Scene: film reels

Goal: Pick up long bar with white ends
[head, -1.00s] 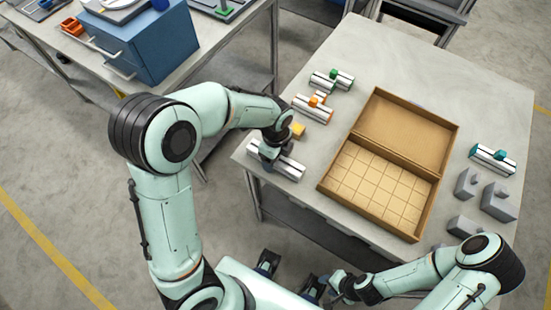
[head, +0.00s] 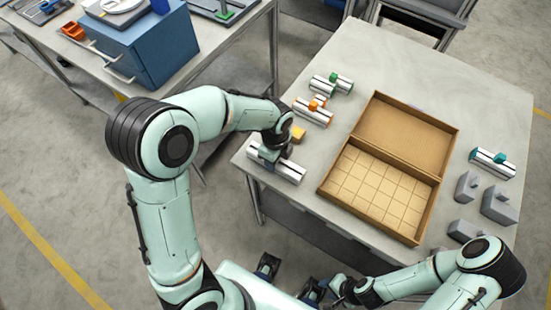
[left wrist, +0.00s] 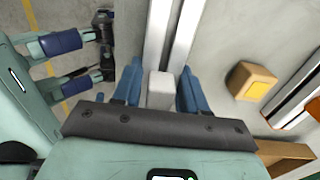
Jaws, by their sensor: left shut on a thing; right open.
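A long silver-white bar (head: 290,172) lies at the left front corner of the table, partly hidden under my left gripper (head: 266,155) in the head view. In the left wrist view the bar (left wrist: 177,35) runs away from me as two pale rails with a dark groove. A whitish block (left wrist: 160,88) on it sits between the blue fingers of my left gripper (left wrist: 160,95), which is shut on it. The bar appears to rest on the table. My right gripper (head: 326,291) is open and empty, low in front of the table.
A yellow-tan block (head: 298,134) stands just beside my left gripper. Bars with an orange (head: 318,103), green (head: 333,78) and teal (head: 500,158) piece lie on the table. An open cardboard box (head: 432,205) fills the middle. Grey blocks (head: 497,205) stand at the right.

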